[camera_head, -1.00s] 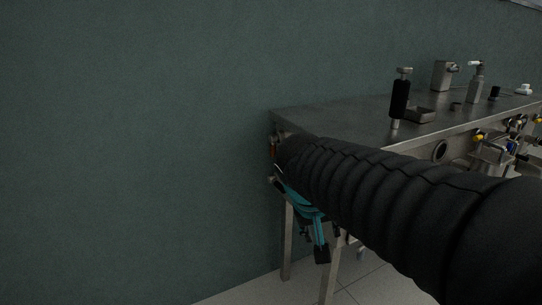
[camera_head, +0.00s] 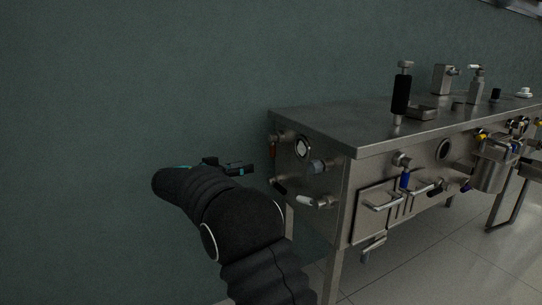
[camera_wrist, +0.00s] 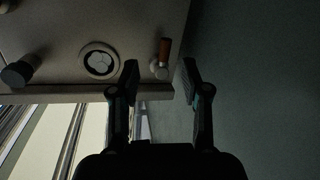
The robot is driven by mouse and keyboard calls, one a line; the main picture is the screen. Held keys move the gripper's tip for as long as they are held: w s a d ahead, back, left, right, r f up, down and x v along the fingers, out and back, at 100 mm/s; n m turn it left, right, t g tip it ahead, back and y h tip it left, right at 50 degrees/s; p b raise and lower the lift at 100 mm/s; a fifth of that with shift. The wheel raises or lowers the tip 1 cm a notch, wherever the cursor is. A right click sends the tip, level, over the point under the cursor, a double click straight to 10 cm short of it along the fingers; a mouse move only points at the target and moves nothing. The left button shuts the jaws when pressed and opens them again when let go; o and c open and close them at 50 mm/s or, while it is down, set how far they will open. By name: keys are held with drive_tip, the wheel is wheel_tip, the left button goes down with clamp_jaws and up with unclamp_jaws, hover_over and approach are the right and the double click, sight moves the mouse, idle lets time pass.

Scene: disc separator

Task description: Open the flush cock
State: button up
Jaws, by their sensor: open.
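No label shows which cock is the flush cock. A small cock with a red-brown handle (camera_head: 273,151) sits at the far left of the machine's end panel. In the wrist view this handle (camera_wrist: 164,50) lies ahead of my fingers, roughly in line with the gap between them. My gripper (camera_wrist: 160,76) is open with nothing between its fingers. In the head view my gripper (camera_head: 235,168) is left of the end panel, apart from it. Below the red-brown handle are a cock with a black handle (camera_head: 280,188) and one with a white handle (camera_head: 305,200).
A round sight glass (camera_head: 302,147) and a grey knob (camera_head: 318,166) sit beside the red-brown handle. A cock with a blue handle (camera_head: 405,180) is on the front panel. The steel table top (camera_head: 340,120) overhangs the panel. The green wall (camera_head: 120,90) stands behind, with open space left of the machine.

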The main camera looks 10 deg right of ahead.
sight(273, 151)
drive_tip(key=w+d, duration=0.2)
drive_tip(key=d, duration=0.1)
drive_tip(key=w+d+r+m, duration=0.1)
drive_tip(key=w+d, duration=0.2)
drive_tip(key=d, duration=0.1)
drive_tip(key=w+d+m+h, duration=0.1)
drive_tip(key=w+d, duration=0.1)
drive_tip(key=d, duration=0.2)
drive_tip(key=shift+w+r+t, duration=0.3)
drive_tip(key=shift+w+r, duration=0.05)
drive_tip(key=shift+r, duration=0.05)
